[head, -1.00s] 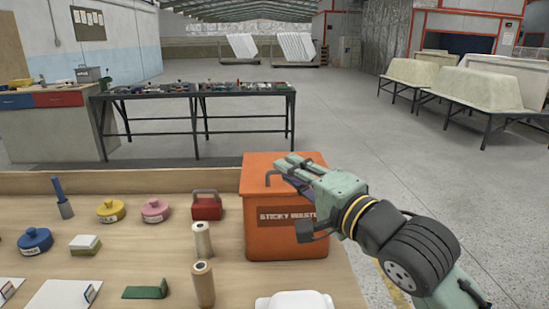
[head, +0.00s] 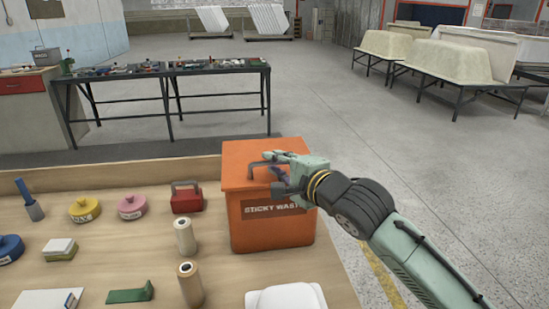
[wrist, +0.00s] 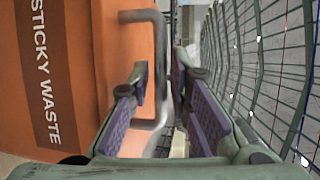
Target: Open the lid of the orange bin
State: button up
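The orange bin (head: 270,222) stands on the workbench, with a dark "STICKY WASTE" label on its front. Its lid (head: 240,158) is closed and has a grey bar handle (head: 252,172) on top. In the wrist view the bin (wrist: 75,50) fills the left side, turned sideways. My gripper (head: 273,170) is at the handle from the right. It is open, and in the wrist view the handle bar (wrist: 160,45) lies between the purple-padded fingers (wrist: 161,75). I cannot tell whether either finger touches the bar.
Left of the bin are a red box with a handle (head: 187,202), two spools (head: 186,238), and yellow (head: 84,209) and pink tins (head: 132,206). A white object (head: 287,298) lies in front of the bin. A dark table (head: 170,70) stands beyond the bench.

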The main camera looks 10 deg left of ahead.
jog(key=shift+w+a+f, duration=0.1)
jog(key=shift+w+a, duration=0.3)
grip_shut()
dwell(0.5)
